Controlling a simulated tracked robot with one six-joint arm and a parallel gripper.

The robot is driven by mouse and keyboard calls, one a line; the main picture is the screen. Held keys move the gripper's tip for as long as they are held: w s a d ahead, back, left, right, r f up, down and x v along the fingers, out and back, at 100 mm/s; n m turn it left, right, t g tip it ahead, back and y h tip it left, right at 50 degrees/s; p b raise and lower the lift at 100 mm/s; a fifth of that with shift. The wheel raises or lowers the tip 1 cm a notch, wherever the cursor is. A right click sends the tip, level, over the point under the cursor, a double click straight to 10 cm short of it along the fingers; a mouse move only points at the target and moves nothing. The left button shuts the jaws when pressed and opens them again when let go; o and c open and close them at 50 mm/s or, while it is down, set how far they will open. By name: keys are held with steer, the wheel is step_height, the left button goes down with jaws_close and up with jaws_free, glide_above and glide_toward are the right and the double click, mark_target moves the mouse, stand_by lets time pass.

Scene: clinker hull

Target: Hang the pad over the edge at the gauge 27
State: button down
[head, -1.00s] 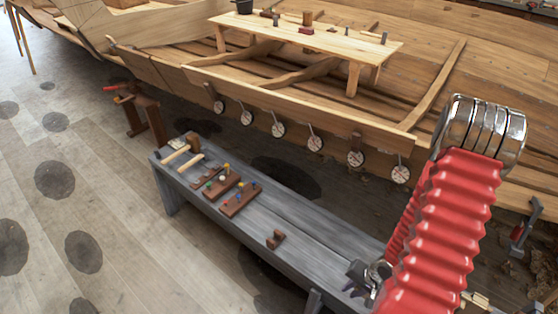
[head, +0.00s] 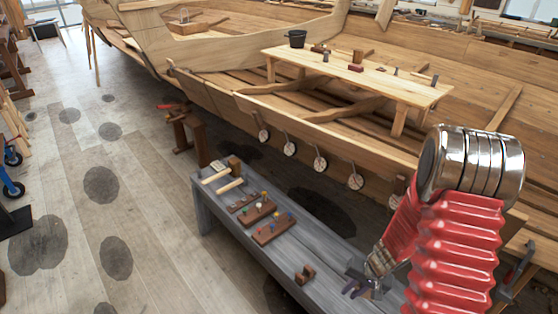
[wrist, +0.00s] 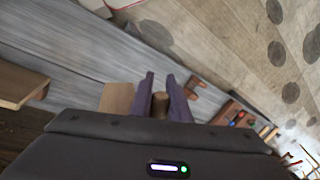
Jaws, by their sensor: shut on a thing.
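My gripper (head: 357,286) is low over the near end of the grey bench. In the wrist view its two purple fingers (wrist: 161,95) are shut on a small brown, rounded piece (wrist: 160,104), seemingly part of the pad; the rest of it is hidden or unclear. A tan block (wrist: 116,98) shows just left of the fingers; I cannot tell whether it belongs to the held piece. Several round pale gauges (head: 320,164) hang along the outside of the boat's plank edge (head: 325,137). Their numbers are too small to read. My arm covers part of the row at right.
The grey bench (head: 215,213) carries a brown notched block (head: 305,275), peg boards (head: 274,228) and a mallet (head: 222,172). A wooden table (head: 400,88) with small items stands inside the hull. A sawhorse (head: 186,130) stands left of the bench. The floor at left is open.

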steer(key=w+a+r+n+g, duration=0.1)
steer(key=w+a+r+n, duration=0.4)
steer(key=w+a+r, duration=0.3)
steer(key=shift+w+a+r, duration=0.2)
steer(key=shift+w+a, duration=0.3)
steer(key=shift+a, duration=0.4)
steer(key=shift+s, duration=0.1)
